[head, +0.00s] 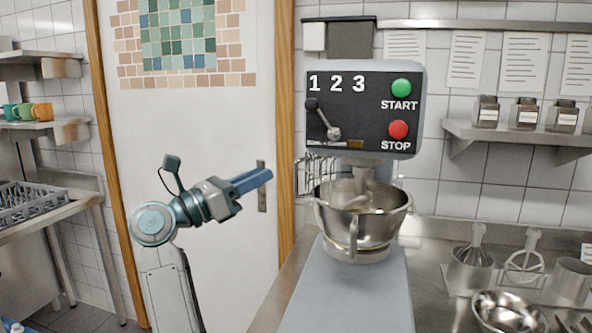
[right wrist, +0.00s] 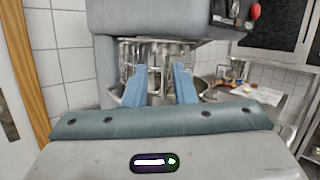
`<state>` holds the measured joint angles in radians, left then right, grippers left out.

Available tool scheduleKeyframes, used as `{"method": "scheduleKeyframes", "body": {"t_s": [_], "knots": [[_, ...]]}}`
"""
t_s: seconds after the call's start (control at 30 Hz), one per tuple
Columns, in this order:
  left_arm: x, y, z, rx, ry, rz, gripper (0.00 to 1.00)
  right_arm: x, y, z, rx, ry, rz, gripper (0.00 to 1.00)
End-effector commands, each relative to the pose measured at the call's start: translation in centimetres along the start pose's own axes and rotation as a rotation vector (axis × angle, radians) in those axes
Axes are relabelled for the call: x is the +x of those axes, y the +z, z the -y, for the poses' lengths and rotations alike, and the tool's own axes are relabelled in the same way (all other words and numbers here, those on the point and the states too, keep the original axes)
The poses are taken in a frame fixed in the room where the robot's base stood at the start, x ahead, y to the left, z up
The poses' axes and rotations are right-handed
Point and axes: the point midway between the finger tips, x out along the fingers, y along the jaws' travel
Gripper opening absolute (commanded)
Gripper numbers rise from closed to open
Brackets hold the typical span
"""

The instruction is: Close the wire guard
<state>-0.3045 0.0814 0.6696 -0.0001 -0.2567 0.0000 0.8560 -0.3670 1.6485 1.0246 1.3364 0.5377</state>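The wire guard (head: 318,171) is a cage of thin metal bars at the left side of the mixer bowl (head: 370,222), under the mixer head. The front of the bowl's rim looks uncovered. In the right wrist view the guard's bars (right wrist: 158,50) show ahead, below the mixer head. My right gripper (head: 262,178) is left of the guard, apart from it in the head view, with its blue fingers pointing toward it. In the right wrist view its fingers (right wrist: 160,85) are apart with nothing seen between them. My left gripper is not in view.
The mixer head (head: 365,110) carries a lever, a green START and a red STOP button. A steel counter at right holds whisk, beater and bowl (head: 508,312). A white door (head: 190,130) is behind my right arm. A rack (head: 28,203) stands at left.

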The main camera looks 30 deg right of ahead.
Motion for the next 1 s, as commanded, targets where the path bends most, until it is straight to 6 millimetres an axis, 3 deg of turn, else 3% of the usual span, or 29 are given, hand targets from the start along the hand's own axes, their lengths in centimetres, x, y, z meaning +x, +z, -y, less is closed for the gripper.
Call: {"method": "scheduleKeyframes", "body": {"t_s": [0.2, 0.47, 0.8, 1.0], "knots": [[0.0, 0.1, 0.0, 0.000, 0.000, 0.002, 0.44, -1.5, 1.0, 0.3, 0.111, -0.018, -0.243, 0.24], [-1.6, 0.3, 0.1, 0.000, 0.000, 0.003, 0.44, -1.0, 1.2, 0.4, 0.120, -0.023, -0.277, 0.24], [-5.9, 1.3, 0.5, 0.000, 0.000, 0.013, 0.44, 1.3, 0.8, 0.6, 0.118, -0.024, -0.275, 0.24], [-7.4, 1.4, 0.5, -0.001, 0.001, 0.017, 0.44, 5.5, -0.6, 0.6, 0.121, -0.027, -0.272, 0.24]]}}
